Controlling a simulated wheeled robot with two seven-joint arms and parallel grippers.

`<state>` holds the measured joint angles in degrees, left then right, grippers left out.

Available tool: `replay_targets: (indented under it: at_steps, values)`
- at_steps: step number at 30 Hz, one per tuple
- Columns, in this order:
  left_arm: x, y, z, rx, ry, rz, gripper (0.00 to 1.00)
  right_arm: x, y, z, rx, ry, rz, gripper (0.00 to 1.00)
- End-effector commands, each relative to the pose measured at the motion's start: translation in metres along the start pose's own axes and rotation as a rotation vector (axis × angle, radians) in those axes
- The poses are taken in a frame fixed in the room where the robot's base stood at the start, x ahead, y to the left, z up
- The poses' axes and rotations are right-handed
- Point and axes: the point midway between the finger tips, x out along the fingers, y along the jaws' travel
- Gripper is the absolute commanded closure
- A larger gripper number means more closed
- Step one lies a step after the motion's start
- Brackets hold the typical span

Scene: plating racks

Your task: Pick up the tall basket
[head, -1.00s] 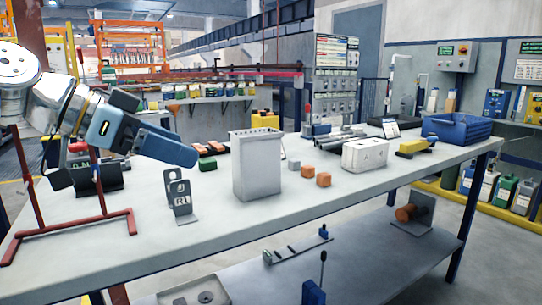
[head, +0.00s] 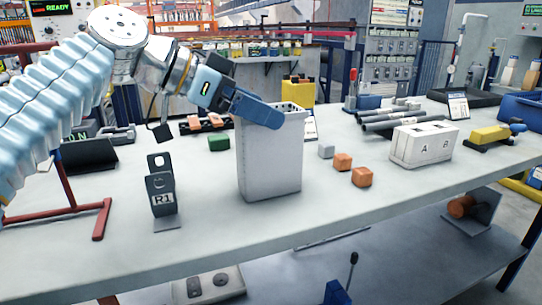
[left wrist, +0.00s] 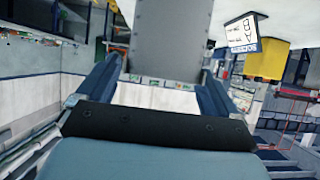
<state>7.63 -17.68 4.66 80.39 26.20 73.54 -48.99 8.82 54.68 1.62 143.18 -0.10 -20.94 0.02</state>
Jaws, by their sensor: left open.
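The tall basket (head: 270,160) is a light grey, upright box with holes along its top rim, standing on the table. My left gripper (head: 264,110) is at its upper left corner in the head view, one blue finger crossing in front of the rim. In the left wrist view the open fingers (left wrist: 158,75) point at the basket (left wrist: 170,40), whose rim end lies between or just beyond the tips; contact cannot be told. The second finger is mostly hidden in the head view. My right gripper is not in view.
The R1 bracket (head: 162,190) stands left of the basket, with a red frame (head: 103,215) farther left. A green block (head: 218,143) lies behind. Orange cubes (head: 362,177) and a white A/B box (head: 422,145) are to the right. The table's front strip is clear.

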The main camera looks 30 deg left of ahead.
Motion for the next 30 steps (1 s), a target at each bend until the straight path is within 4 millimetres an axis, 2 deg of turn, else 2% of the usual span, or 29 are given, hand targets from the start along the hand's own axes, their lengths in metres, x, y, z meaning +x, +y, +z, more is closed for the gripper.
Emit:
replay_targets:
  at_steps: [3, 6, 13, 27, 29, 30]
  values:
    - [0.018, 0.0, 0.0, -0.001, -0.002, 0.002, 0.06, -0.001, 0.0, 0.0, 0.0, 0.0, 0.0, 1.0]
    - [0.026, 0.0, 0.0, 0.0, -0.001, 0.0, 0.06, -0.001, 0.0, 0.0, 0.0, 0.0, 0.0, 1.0]
    - [0.028, 0.0, 0.0, 0.0, 0.0, 0.0, 0.06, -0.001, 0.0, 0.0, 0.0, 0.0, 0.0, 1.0]
    - [0.028, 0.0, 0.0, 0.0, 0.0, 0.0, 0.78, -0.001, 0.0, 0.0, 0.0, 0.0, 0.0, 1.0]
    - [0.028, 0.0, 0.0, 0.0, 0.0, 0.0, 0.88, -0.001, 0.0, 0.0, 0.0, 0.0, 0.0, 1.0]
    - [0.028, 0.0, -0.001, 0.0, 0.001, -0.001, 0.88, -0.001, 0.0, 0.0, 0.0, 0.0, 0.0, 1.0]
